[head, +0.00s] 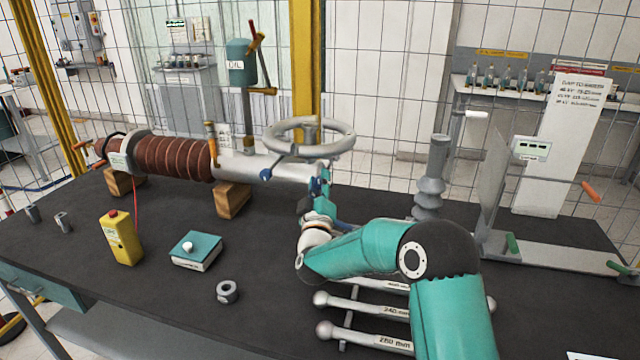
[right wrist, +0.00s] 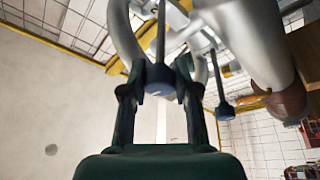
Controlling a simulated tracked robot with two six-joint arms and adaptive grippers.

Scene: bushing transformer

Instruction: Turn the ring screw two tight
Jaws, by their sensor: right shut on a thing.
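A grey ring (head: 283,148) sits at the right end of the bushing's grey tube (head: 270,167). A ring screw with a blue knob (head: 265,174) hangs at its left side, free of any gripper. My right gripper (head: 320,182) is at the ring's right side. In the right wrist view my right gripper (right wrist: 159,88) is shut on the blue knob of another ring screw (right wrist: 160,77), whose grey shaft runs up beside the ring (right wrist: 123,30). The free screw's knob also shows there (right wrist: 225,111), to the right. No number shows on either screw. My left gripper is not seen.
The brown ribbed bushing (head: 175,158) lies on wooden blocks (head: 233,198). A yellow control box (head: 120,238), a teal book (head: 196,250) and a nut (head: 227,291) stand on the dark table. A grey insulator (head: 431,180) stands to the right.

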